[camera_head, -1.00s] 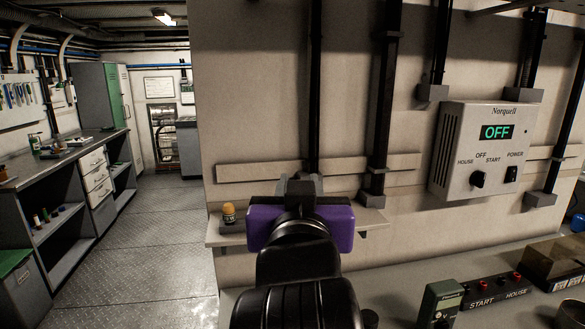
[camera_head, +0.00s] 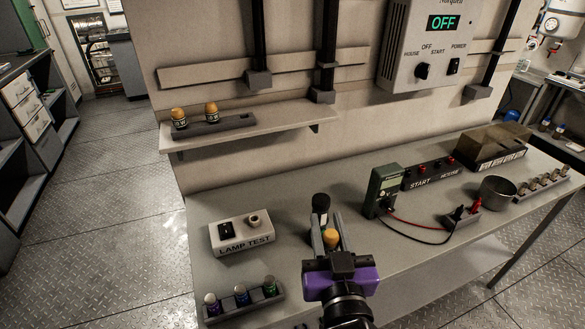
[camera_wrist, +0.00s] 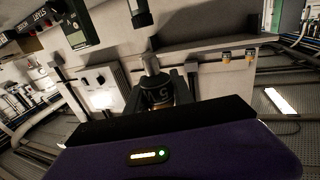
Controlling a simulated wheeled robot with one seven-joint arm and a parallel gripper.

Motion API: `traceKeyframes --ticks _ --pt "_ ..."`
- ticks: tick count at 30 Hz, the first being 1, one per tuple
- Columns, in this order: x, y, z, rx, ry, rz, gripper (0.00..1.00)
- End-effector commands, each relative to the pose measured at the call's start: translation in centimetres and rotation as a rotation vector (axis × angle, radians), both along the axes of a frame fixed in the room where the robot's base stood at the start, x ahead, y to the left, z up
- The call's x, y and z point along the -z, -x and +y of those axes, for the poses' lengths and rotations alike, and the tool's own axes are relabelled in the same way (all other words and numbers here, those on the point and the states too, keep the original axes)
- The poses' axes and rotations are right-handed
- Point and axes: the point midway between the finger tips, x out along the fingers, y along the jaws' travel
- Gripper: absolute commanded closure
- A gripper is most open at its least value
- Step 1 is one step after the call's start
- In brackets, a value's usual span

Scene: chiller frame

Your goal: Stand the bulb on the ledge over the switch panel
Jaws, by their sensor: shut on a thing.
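My gripper (camera_head: 329,236) is over the bench, shut on a bulb with an orange top (camera_head: 331,238). In the wrist view the held bulb (camera_wrist: 156,94) shows a dark marked band and a grey metal end, between the fingers. The ledge (camera_head: 290,123) is a narrow wall shelf to the upper left of my gripper. Two orange-topped bulbs (camera_head: 179,118) (camera_head: 211,113) stand upright in a dark holder (camera_head: 238,122) on it; they also show in the wrist view (camera_wrist: 226,55). The grey switch panel (camera_head: 398,60) reads OFF, on the wall right of the ledge.
On the bench are a LAMP TEST box (camera_head: 240,232), a rack (camera_head: 265,293) with several coloured bulbs, a green meter (camera_head: 382,188) with leads, a START/HOUSE strip (camera_head: 432,175) and a metal cup (camera_head: 497,191). A black-topped item (camera_head: 320,203) stands just behind my gripper. The ledge's right part is bare.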

Motion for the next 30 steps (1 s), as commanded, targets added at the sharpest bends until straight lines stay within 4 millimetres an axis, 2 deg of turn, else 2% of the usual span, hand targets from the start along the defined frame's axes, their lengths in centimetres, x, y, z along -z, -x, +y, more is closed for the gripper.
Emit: traceKeyframes --ticks 1,3,6,9,13,26,30 --pt "3.4 0.8 -2.0 0.018 0.006 0.018 1.0" --pt "6.7 1.7 -3.9 0.023 0.003 0.017 1.0" --pt "10.9 2.8 -5.5 0.016 0.0 0.016 1.0" --pt "13.6 3.5 -6.3 0.006 -0.002 0.011 1.0" --pt "16.2 4.2 -6.9 -0.005 -0.004 0.007 1.0" --pt "22.5 6.2 -8.0 -0.031 -0.003 0.002 1.0" --pt "25.0 7.1 -8.7 -0.029 -0.002 0.003 1.0"
